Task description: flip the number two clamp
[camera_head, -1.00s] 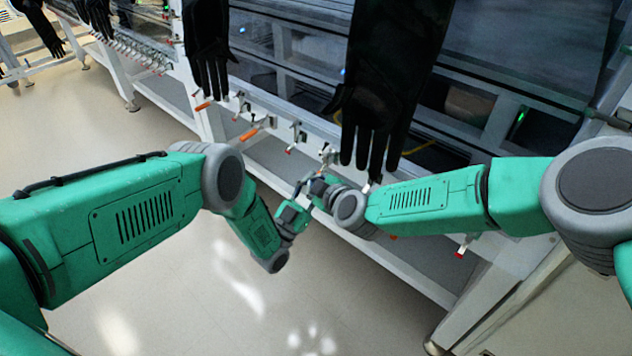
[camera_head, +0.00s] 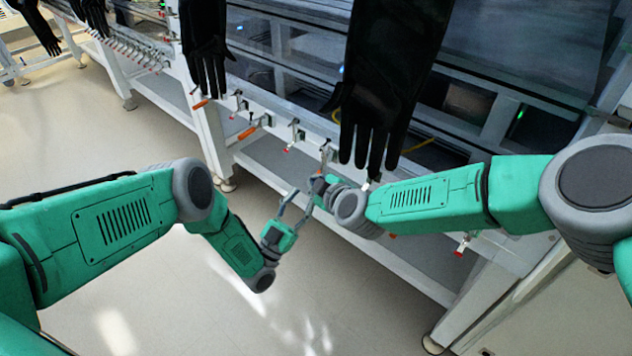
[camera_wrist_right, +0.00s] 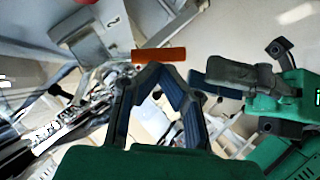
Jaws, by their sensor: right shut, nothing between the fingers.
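In the right wrist view, a grey plate marked 2 (camera_wrist_right: 113,22) is at the upper left. An orange handle (camera_wrist_right: 158,55) lies crosswise directly beyond the tips of my right gripper (camera_wrist_right: 155,71). The gripper is shut and empty; whether its tips touch the handle, I cannot tell. In the head view my right gripper (camera_head: 309,200) is below the front rail, and the clamp beside it is mostly hidden. My left gripper (camera_head: 290,208) is close beside it, just left and lower. The left gripper also shows at the right of the wrist view (camera_wrist_right: 238,78); its finger gap is unclear.
Other clamps line the rail, including one with an orange handle (camera_head: 249,132) and a red-tipped one (camera_head: 287,150). A black glove (camera_head: 375,125) hangs just above my right gripper. Another glove (camera_head: 205,55) hangs further left. The floor (camera_head: 130,250) in front is clear.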

